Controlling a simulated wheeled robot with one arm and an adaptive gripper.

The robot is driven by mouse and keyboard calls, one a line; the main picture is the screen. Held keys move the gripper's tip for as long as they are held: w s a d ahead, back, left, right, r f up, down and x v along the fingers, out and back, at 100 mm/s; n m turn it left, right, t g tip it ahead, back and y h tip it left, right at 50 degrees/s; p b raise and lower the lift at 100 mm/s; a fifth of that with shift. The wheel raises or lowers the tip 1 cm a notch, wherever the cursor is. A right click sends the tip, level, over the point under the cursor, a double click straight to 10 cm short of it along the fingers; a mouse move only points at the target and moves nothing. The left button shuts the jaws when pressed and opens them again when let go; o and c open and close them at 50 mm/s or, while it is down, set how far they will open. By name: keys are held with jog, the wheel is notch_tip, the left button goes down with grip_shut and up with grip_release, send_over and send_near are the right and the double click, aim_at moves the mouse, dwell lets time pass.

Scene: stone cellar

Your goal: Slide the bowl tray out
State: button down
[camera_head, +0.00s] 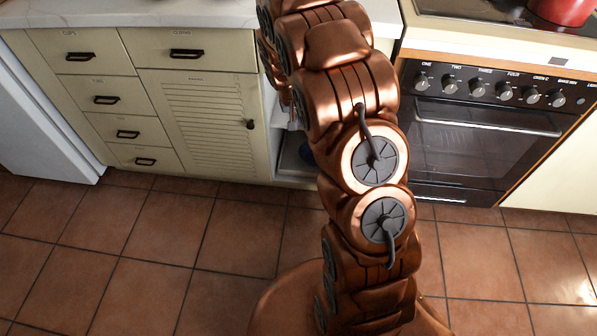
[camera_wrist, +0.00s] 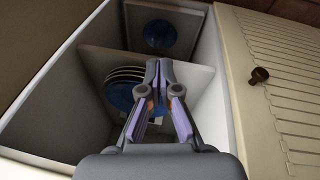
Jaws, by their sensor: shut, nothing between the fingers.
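In the wrist view, an open cabinet compartment has pale shelf boards or trays inside. One pale tray (camera_wrist: 192,25) at the top of the picture carries a blue bowl (camera_wrist: 158,35). A stack of blue, pale-rimmed dishes (camera_wrist: 122,88) sits on another level, left of my fingers. My gripper (camera_wrist: 160,66) is shut and empty, its tips in front of the compartment; I cannot tell whether they touch a tray edge.
A louvred door (camera_head: 205,115) with a dark knob is closed beside the compartment; it also shows in the wrist view (camera_wrist: 280,70). Drawers (camera_head: 105,99) are further left. An oven (camera_head: 470,130) stands right, with a red pot (camera_head: 562,10) above. The tiled floor (camera_head: 150,250) is clear.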

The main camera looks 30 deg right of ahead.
jog(key=w+d+f+m+b, duration=0.1)
jog(key=w+d+f+b, duration=0.15)
jog(key=f, duration=0.65)
jog(key=w+d+f+b, duration=0.2)
jog(key=w+f+b, duration=0.15)
jog(key=f, duration=0.65)
jog(key=t+b, duration=0.2)
jog(key=b, duration=0.2)
send_near(298, 167)
jog(key=shift+s+d+f+m+y+b, duration=0.15)
jog(key=shift+f+b, duration=0.15)
jog(key=shift+f, duration=0.2)
jog(key=shift+s+d+f+m+y+b, duration=0.15)
jog(key=shift+f+b, duration=0.2)
jog(key=shift+f, duration=0.2)
jog(key=shift+s+d+f+m+b, duration=0.15)
jog(key=shift+f+b, duration=0.15)
jog(key=shift+f, duration=0.2)
jog(key=shift+w+d+f, duration=0.1)
jog(key=shift+w+f, duration=0.15)
jog(key=shift+f, duration=0.2)
